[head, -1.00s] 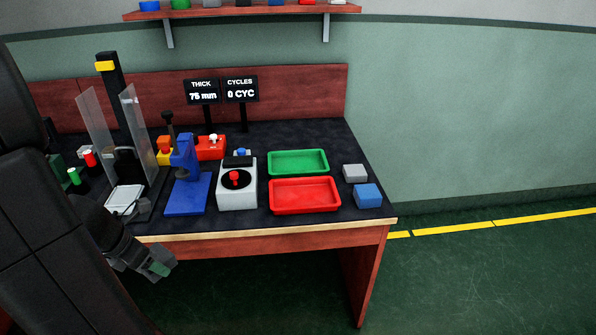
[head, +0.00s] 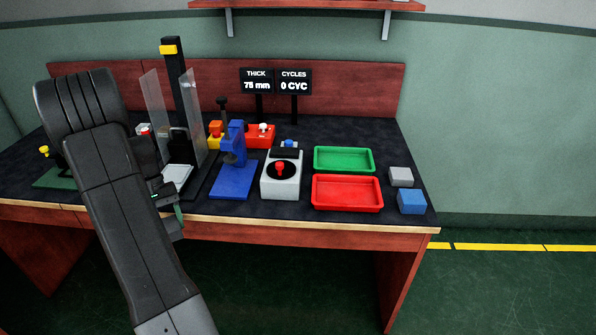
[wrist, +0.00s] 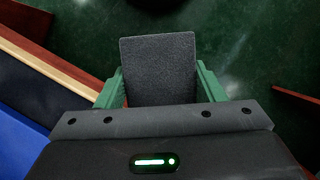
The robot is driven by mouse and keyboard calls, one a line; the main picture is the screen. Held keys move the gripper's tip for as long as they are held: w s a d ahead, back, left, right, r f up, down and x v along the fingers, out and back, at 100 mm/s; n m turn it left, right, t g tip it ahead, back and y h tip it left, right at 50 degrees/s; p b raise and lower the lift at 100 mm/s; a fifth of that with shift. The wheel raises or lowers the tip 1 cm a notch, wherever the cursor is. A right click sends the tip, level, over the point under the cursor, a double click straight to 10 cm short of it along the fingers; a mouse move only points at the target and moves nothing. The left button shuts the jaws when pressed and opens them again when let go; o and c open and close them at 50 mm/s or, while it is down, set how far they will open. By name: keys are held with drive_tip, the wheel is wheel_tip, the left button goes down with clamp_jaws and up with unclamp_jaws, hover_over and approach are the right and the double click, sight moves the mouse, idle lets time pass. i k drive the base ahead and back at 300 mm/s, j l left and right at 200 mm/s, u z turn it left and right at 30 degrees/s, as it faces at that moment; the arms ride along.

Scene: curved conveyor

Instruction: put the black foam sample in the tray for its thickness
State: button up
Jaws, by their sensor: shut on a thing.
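The black foam sample (wrist: 158,68) is a dark grey-black block in the wrist view, between the green fingers of my gripper (wrist: 160,90). My gripper is shut on it, over the floor just off the bench's front edge. In the head view my gripper (head: 168,208) is by the bench front, left of the blue press, mostly hidden by my arm; the foam is not clear there. A green tray (head: 344,172) lies behind a red tray (head: 347,208), both empty, at the bench's right. The THICK display (head: 256,81) appears to read 75 mm.
A blue press (head: 233,180) and a white box with a black disc and red knob (head: 281,190) stand left of the trays. A tall tester with clear shields (head: 176,100) is further left. Grey (head: 401,176) and blue (head: 411,201) blocks sit right of the trays.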

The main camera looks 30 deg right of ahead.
sight(334, 163)
drive_tip(key=k+l, duration=0.15)
drive_tip(key=l, duration=0.2)
drive_tip(key=k+l, duration=0.15)
drive_tip(key=l, duration=0.2)
drive_tip(key=k+l, duration=0.15)
drive_tip(key=l, duration=0.15)
drive_tip(key=k+l+u, duration=0.1)
drive_tip(key=l, duration=0.25)
